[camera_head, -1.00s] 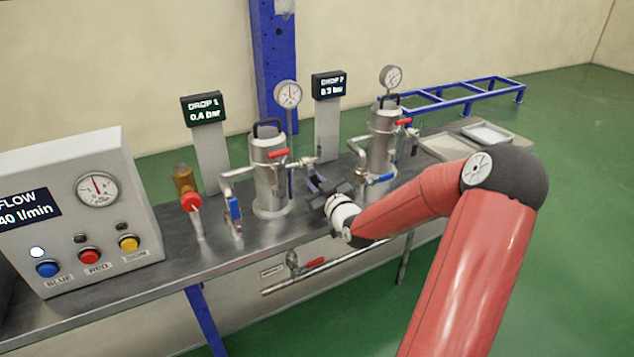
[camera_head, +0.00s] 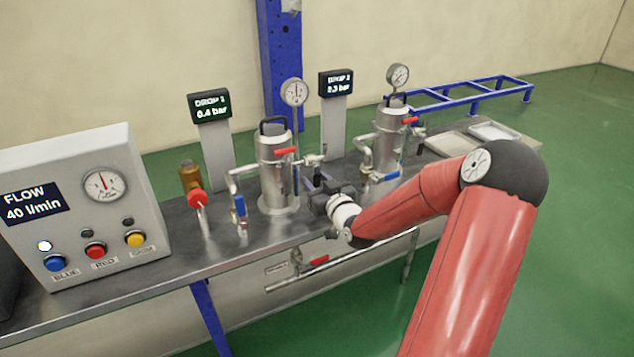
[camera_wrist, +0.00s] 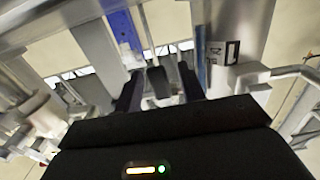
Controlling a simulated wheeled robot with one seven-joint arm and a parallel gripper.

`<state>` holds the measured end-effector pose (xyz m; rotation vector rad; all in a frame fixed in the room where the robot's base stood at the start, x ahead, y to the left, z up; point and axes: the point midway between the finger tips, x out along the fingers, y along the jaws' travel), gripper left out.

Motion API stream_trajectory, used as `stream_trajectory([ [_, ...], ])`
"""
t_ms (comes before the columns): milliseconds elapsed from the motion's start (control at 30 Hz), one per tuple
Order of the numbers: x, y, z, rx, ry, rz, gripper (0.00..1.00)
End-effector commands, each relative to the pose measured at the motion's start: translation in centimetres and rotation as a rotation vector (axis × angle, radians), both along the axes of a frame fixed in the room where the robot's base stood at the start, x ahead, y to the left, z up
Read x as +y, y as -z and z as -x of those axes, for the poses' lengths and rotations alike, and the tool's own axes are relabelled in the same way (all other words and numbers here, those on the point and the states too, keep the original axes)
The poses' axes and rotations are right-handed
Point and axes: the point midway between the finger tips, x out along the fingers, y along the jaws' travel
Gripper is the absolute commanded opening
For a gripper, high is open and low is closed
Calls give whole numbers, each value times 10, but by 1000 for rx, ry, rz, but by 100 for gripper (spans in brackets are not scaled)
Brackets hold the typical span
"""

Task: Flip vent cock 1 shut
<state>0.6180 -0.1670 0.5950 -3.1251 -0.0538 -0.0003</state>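Vessel 1, a steel canister (camera_head: 273,178), stands in front of the DROP 1 display. A red lever (camera_head: 286,150) is at its upper right side, with a silver side fitting (camera_head: 312,160) beside it. Which part is vent cock 1 is not clear; a small dark piece (camera_head: 317,174) hangs below that fitting. My gripper (camera_head: 316,188) is just right of vessel 1, low beneath the fitting. In the wrist view my gripper (camera_wrist: 160,88) has its dark fingers apart. A grey-black piece (camera_wrist: 158,80) shows between them; contact cannot be told.
Vessel 2 (camera_head: 388,145), with red and blue levers, stands to the right. A blue-handled valve (camera_head: 239,206) and a red knob (camera_head: 195,198) are left of vessel 1. The control panel (camera_head: 95,160) is far left. A pipe with a red lever (camera_head: 319,260) runs below the bench front.

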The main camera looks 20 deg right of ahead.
Motion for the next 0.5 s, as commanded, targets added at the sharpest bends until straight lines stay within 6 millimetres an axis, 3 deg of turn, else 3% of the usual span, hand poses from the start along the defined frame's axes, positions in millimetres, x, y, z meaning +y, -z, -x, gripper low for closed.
stream_trajectory([
  [167,-1,0,12,1,0,3,40],
  [500,-3,0,67,1,1,3,40],
])
